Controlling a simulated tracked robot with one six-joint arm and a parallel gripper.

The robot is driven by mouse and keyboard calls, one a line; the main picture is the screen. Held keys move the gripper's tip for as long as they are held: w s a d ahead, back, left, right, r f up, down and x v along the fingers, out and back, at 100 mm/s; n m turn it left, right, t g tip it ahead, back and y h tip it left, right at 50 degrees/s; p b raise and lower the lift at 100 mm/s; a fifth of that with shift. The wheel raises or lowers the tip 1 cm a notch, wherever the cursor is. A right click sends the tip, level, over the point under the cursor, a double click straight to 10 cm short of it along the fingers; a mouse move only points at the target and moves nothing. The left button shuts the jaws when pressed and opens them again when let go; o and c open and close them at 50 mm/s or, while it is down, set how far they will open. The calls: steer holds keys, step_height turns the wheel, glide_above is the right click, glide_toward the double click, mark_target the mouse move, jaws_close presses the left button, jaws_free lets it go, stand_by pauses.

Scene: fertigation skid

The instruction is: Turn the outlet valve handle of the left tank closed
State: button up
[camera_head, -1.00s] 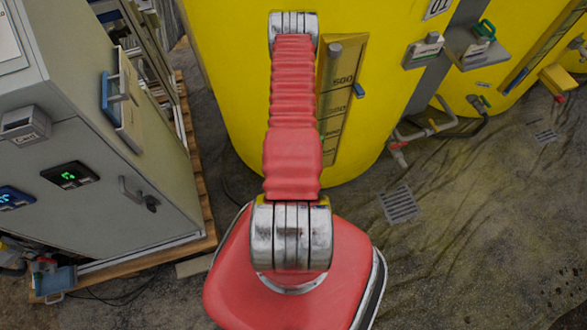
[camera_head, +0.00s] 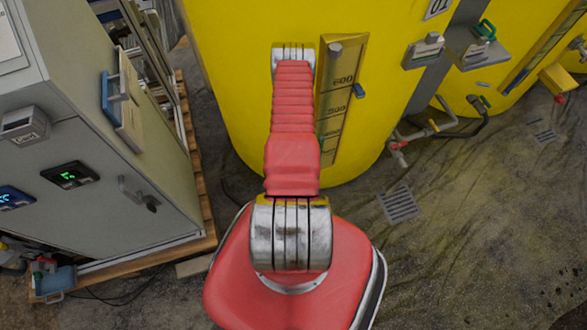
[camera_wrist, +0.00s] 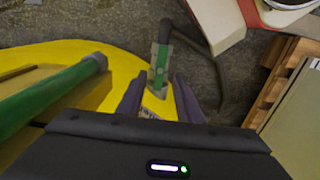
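The left tank (camera_head: 230,80) is the large yellow one behind my arm in the head view, and part of it (camera_wrist: 100,55) shows in the wrist view. A valve with a green handle (camera_wrist: 161,65) on a grey fitting shows in the wrist view, by the tank's edge with a dark hose beside it. My arm hides this valve in the head view. My gripper (camera_wrist: 158,88) is open, with its two dark purple fingers apart. The green handle appears between and beyond the fingertips. I cannot tell whether they touch it. My gripper is hidden in the head view.
A grey cabinet (camera_head: 110,150) on a wooden pallet (camera_head: 205,215) stands at left. A level gauge board (camera_head: 340,100) is on the tank. A green tube (camera_wrist: 50,95) lies close at left in the wrist view. Pipework (camera_head: 425,130) and a floor grate (camera_head: 398,204) are right.

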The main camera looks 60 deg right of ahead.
steer(key=shift+f, duration=2.55)
steer(key=shift+c, duration=0.4)
jaws_close()
